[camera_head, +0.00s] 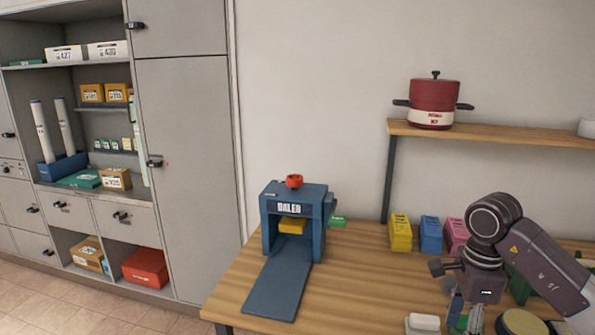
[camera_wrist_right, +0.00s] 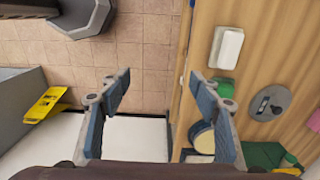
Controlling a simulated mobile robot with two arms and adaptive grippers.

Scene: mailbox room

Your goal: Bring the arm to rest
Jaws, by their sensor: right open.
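My right arm (camera_head: 545,275) comes in from the right in the head view, bent over the right part of the wooden table. My right gripper (camera_head: 466,316) points down near the table's front, partly cut off by the lower picture edge. In the right wrist view the right gripper (camera_wrist_right: 160,88) has its two blue-grey fingers spread wide with nothing between them. The tabletop edge and tiled floor show beyond the fingers. My left gripper is in neither view.
A blue press-like device (camera_head: 290,215) with a ramp stands at the left of the table (camera_head: 360,270). Yellow (camera_head: 400,232), blue (camera_head: 431,235) and pink (camera_head: 457,235) boxes stand at the back. A white block (camera_head: 422,324) lies near the gripper. A red pot (camera_head: 435,103) sits on the shelf.

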